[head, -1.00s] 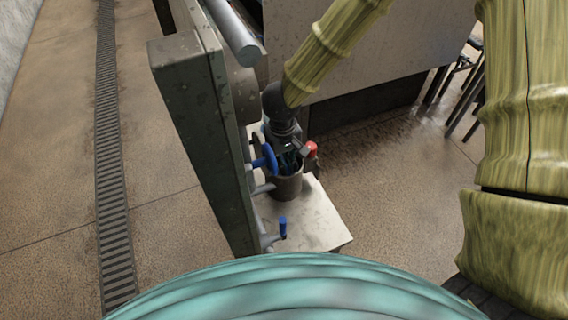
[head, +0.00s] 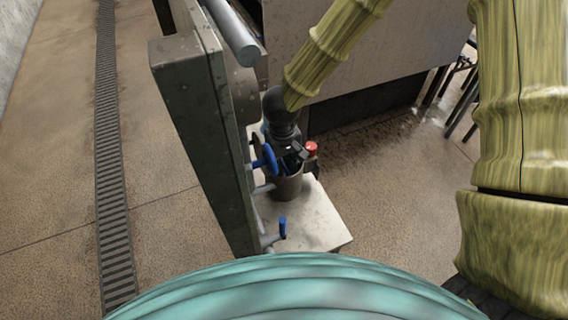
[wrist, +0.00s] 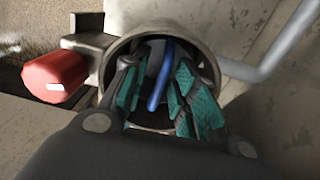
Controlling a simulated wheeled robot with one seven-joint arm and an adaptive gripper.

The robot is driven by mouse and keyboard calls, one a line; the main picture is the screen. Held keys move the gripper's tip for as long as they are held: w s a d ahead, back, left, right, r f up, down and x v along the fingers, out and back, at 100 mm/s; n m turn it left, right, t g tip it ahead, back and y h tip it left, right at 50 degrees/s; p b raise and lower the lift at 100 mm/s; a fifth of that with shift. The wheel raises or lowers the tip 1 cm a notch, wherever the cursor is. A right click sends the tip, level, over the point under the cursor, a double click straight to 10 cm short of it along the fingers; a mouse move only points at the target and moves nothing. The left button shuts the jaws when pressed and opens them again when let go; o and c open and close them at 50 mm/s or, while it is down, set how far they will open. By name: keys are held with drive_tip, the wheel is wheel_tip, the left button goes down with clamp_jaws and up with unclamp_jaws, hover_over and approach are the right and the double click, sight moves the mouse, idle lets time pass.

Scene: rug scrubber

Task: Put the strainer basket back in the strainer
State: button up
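The strainer (head: 285,187) is a grey-brown upright cylinder with an open top, beside the grey panel. The wrist view looks into its round mouth (wrist: 205,45). A blue curved handle (wrist: 157,88), apparently the strainer basket's, shows inside the mouth; the basket's body is mostly hidden. My gripper (wrist: 160,80) reaches into the mouth, with teal finger pads on either side of the blue handle. Gaps show between the pads and the handle, so it looks open. In the head view my gripper (head: 291,158) is at the strainer's top.
A red knob (wrist: 55,76) sits beside the strainer mouth; it also shows in the head view (head: 311,147). A pale base plate (head: 315,225) lies below. The floor to the right is open.

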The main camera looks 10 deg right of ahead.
wheel_tip(320, 180, up, 12)
drive_tip(key=shift+a+p, duration=0.2)
drive_tip(key=shift+p, duration=0.2)
drive_tip(key=shift+r, duration=0.1)
idle(1.1)
